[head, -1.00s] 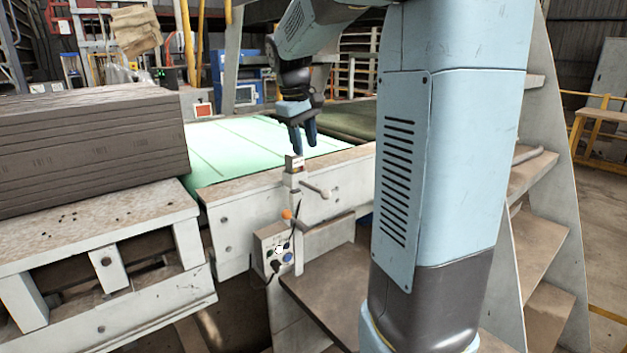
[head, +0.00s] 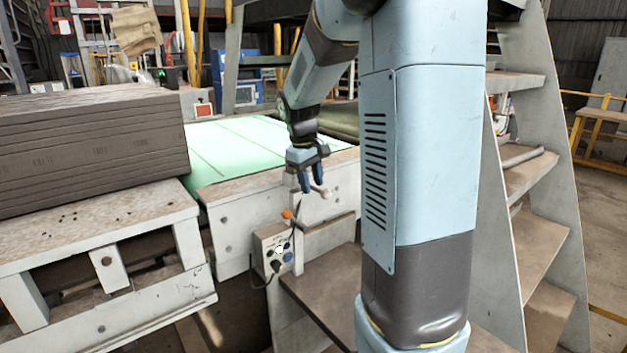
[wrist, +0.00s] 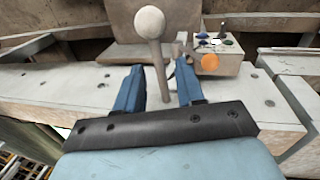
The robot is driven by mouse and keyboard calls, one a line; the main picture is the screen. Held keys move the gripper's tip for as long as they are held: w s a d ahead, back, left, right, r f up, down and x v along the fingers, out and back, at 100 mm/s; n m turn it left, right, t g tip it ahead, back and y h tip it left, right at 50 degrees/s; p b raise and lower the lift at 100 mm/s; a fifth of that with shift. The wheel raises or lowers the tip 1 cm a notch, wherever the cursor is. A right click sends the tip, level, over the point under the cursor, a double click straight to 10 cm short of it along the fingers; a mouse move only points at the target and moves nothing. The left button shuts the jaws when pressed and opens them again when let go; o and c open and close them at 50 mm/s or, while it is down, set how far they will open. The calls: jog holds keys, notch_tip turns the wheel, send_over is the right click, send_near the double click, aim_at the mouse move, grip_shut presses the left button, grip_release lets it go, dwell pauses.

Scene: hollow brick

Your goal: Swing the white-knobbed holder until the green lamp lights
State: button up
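The holder's white knob (wrist: 149,22) stands at the top of the wrist view on a pale stem that runs down between my fingers. In the head view the white knob (head: 325,192) is just right of my fingertips, at the pale machine rail. My gripper (wrist: 155,75) is open, with a blue finger on each side of the stem. I see no clear closure on it. In the head view my gripper (head: 311,187) points down and hides most of the holder's post. A control box (head: 275,250) sits below; I cannot tell which part is the green lamp or whether it is lit.
An orange ball knob (head: 287,214) is close to my gripper, above the control box, and also shows in the wrist view (wrist: 210,62). A stack of brown slabs (head: 90,145) is at left. A green belt (head: 240,145) lies behind the rail. Steps (head: 530,170) rise at right.

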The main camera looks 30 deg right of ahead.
jog(key=shift+c, duration=0.5)
grip_shut()
